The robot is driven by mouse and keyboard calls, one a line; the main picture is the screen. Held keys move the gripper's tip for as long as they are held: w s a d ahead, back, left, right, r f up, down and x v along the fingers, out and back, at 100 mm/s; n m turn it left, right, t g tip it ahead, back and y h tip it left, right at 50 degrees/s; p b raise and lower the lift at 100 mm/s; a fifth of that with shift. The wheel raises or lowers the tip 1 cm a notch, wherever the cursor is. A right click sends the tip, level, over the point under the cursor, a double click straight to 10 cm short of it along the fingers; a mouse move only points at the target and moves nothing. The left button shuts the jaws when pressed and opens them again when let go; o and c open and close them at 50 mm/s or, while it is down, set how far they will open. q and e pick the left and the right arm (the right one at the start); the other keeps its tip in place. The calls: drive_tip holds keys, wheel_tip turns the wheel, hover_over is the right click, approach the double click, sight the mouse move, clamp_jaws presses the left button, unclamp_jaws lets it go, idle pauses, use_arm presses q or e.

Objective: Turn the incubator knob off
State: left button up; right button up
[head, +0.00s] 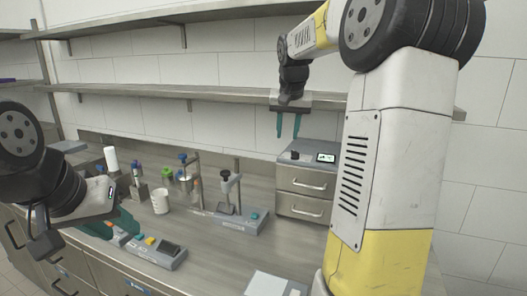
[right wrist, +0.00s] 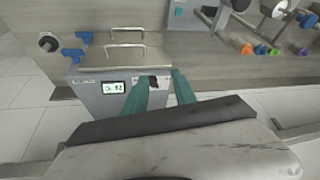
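The incubator (head: 303,189) is a grey box with two handled drawers, at the back of the counter. A lit display (head: 326,158) and a small dark knob (head: 295,155) are on its upper panel. In the right wrist view, the display (right wrist: 114,88) is left of the knob (right wrist: 153,82). My right gripper (head: 288,136) points down just above the panel, its teal fingers apart. In the wrist view, the right gripper (right wrist: 161,80) has the knob between its fingertips; contact is not clear. My left gripper (head: 113,225) is low at the left; its finger gap is unclear.
A stand with a dark top (head: 228,180), a white cup (head: 160,201) and coloured-capped tubes stand left of the incubator. A device with coloured buttons (head: 157,252) is near the front edge. A shelf (head: 230,92) runs behind my right gripper.

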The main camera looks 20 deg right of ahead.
drive_tip(key=s+a, duration=0.4)
drive_tip(key=s, duration=0.3)
drive_tip(key=s+a+n+y, duration=0.1)
drive_tip(key=s+a, duration=0.3)
drive_tip(key=s, duration=0.4)
drive_tip(key=shift+n+t, duration=0.3)
drive_tip(key=shift+f, duration=0.1)
drive_tip(key=n, duration=0.5)
approach(296, 152)
drive_tip(key=w, duration=0.2)
drive_tip(key=shift+y, duration=0.4)
drive_tip(key=x, duration=0.8)
drive_tip(key=shift+s+d+f, duration=0.25)
drive_tip(key=shift+s, duration=0.1)
clamp_jaws()
